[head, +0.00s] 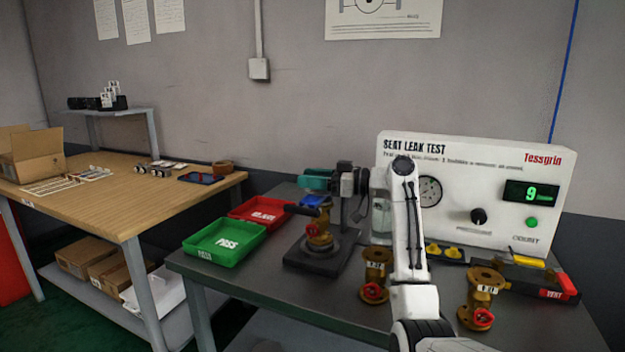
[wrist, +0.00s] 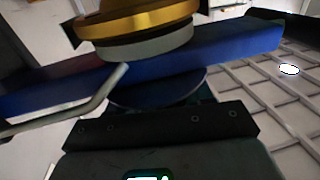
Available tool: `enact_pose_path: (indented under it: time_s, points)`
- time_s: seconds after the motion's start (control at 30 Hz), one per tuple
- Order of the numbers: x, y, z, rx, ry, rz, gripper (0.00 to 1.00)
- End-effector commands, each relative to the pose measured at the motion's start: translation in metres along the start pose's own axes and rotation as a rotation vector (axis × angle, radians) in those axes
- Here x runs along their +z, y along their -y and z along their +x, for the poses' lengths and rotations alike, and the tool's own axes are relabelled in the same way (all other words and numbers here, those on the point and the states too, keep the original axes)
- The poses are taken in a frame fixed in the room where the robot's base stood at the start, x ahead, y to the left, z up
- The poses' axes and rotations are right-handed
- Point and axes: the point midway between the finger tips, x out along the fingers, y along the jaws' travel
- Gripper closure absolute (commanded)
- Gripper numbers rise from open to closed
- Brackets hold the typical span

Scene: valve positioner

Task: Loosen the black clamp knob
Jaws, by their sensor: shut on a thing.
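My gripper (head: 343,183) is at the end of my white arm, beside a teal housing (head: 315,179) on top of a dark bench stand (head: 318,258). It is shut at the right side of that housing. The black clamp knob cannot be made out; my gripper and wrist cover the place, and the jaw contact is hidden. A brass valve (head: 319,235) with a red part sits on the stand below the housing. In the wrist view a gold and silver round flange (wrist: 140,25) is close above a blue bar (wrist: 200,58). My fingertips do not show clearly there.
Green PASS (head: 222,262) and red REJECT (head: 259,226) trays lie left of the stand. Brass valves (head: 374,270) and (head: 482,300) stand to the right. The white seat leak test panel (head: 460,160) stands behind my arm. The wooden table (head: 130,210) is farther left.

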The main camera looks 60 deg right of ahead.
Motion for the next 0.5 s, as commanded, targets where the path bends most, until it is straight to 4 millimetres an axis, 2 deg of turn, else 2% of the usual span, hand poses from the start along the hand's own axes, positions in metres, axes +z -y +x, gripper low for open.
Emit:
enact_pose_path:
  time_s: [0.03,0.23,0.5]
  points:
    - [0.0013,0.0001,0.0004,0.0,0.002,0.002,0.47]
    - [0.0008,0.0001,0.0004,0.0,0.001,0.001,0.29]
    - [0.0003,-0.0002,-0.002,0.001,0.0,0.0,0.29]
